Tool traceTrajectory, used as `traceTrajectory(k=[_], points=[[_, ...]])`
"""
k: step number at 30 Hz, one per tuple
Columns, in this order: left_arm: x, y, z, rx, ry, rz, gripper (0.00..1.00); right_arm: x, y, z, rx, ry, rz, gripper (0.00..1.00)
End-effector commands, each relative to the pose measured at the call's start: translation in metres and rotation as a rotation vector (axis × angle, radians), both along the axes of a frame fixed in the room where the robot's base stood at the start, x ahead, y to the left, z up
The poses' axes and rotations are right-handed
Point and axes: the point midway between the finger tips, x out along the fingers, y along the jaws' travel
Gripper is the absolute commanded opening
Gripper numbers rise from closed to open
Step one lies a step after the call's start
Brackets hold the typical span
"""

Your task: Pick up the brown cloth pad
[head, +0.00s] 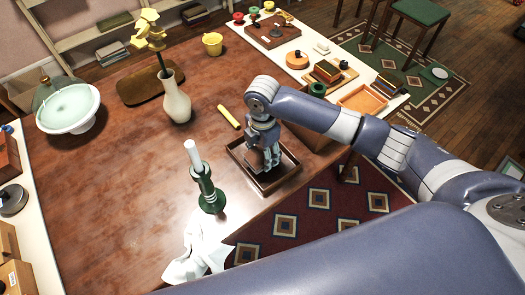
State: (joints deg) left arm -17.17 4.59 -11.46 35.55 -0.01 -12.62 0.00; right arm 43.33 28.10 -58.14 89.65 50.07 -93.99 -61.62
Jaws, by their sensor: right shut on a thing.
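My right gripper (269,160) points down into a shallow dark brown tray (287,181) near the table's front edge. It is shut on a small brown thing (254,160), which appears to be the brown cloth pad. The fingers and the tray's low walls partly hide the pad, and I cannot tell whether it is clear of the tray floor. My left gripper is not in view.
A green candlestick (208,190) with a white candle stands left of the tray, near a crumpled white cloth (200,252). A yellow stick (229,117) lies behind the tray. A cream vase (176,98) and white bowl (68,108) stand farther left. The table's middle (115,165) is bare.

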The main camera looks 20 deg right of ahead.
Motion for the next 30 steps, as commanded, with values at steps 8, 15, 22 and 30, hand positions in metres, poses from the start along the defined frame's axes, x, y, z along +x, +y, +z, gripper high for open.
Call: traceTrajectory(k=[8, 15, 22, 30], points=[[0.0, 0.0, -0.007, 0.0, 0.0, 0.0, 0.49, -0.051, 0.014, 0.004, 0.001, -0.003, 0.003, 0.28], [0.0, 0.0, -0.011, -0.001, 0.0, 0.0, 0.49, -0.095, 0.027, 0.009, 0.002, -0.002, 0.002, 0.28], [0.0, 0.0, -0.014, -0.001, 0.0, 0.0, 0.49, -0.125, 0.036, 0.012, 0.001, -0.003, -0.001, 0.28], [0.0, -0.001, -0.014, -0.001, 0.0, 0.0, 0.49, -0.134, 0.038, 0.014, 0.0, -0.004, -0.003, 0.28]])
